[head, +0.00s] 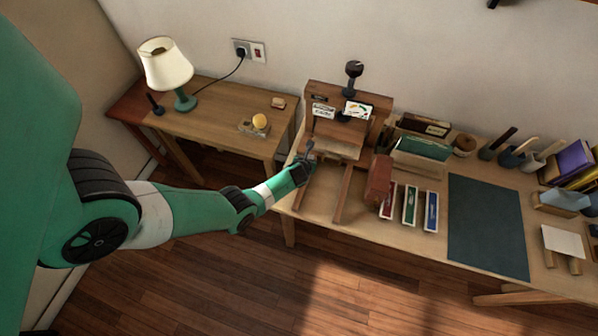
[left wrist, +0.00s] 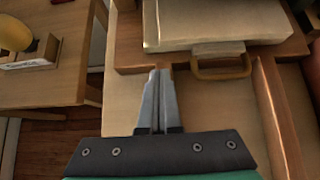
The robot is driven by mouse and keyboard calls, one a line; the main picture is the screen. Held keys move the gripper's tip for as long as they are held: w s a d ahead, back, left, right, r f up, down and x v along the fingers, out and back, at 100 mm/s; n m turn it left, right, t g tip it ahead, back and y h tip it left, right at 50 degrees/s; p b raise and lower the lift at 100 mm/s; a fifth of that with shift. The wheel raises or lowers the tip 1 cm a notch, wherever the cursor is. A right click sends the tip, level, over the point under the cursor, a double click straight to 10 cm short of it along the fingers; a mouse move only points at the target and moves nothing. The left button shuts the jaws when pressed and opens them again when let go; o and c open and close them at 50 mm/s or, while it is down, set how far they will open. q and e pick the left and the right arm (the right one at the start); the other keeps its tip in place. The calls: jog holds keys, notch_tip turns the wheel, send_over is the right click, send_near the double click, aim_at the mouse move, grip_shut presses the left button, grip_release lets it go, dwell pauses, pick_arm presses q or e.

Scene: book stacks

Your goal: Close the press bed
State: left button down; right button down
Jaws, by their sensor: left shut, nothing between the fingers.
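The wooden press (head: 378,105) stands against the wall on the long table, with a dark knob on top. Its pale bed (head: 338,147) shows at the foot of the frame, between two wooden rails (head: 343,193) that run toward the table's front edge. In the left wrist view the bed (left wrist: 220,22) is a light slab with a wooden handle (left wrist: 222,74) on its front edge. My left gripper (head: 311,150) is at the left side of the bed. In the wrist view its fingertips (left wrist: 159,74) are together and empty, just left of the handle. My right gripper is out of view.
A brown block (head: 378,182) and several coloured boxes (head: 410,205) stand right of the rails. A dark mat (head: 487,225) lies farther right. A side table (head: 215,112) with a lamp (head: 166,65) is at the left. The space between the rails is clear.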

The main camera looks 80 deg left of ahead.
pick_arm(q)
jog(key=p+v, duration=0.3)
jog(key=v, duration=0.2)
jog(key=p+v, duration=0.3)
jog(key=v, duration=0.2)
jog(key=shift+d+f+p, duration=0.2)
jog(key=shift+d+p, duration=0.1)
jog(key=shift+s+d+r, duration=0.1)
jog(key=shift+s+d, duration=0.1)
jog(key=shift+s, duration=0.05)
